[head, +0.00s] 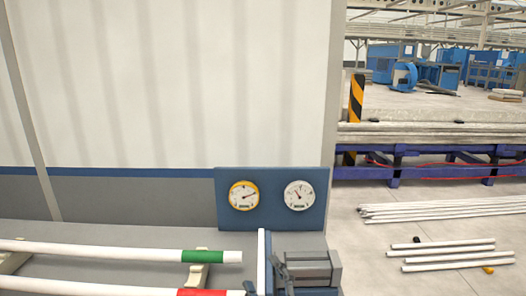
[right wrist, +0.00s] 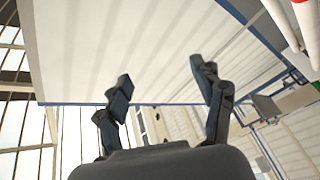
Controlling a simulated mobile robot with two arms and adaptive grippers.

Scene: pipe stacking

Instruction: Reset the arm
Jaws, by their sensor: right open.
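My right gripper (right wrist: 160,76) is open in the right wrist view, its two dark fingers spread with nothing between them. A white pipe with a green band (head: 120,251) lies across a pale support at lower left. A white pipe with a red band (head: 120,286) lies in front of it, partly cut off by the frame. My left gripper is not in view.
A blue panel with two round gauges (head: 271,214) stands behind the bench (head: 150,232). A grey block (head: 308,266) sits right of the pipe ends. Loose white pipes (head: 450,253) lie on the floor at right. A yellow-black post (head: 356,98) stands beyond.

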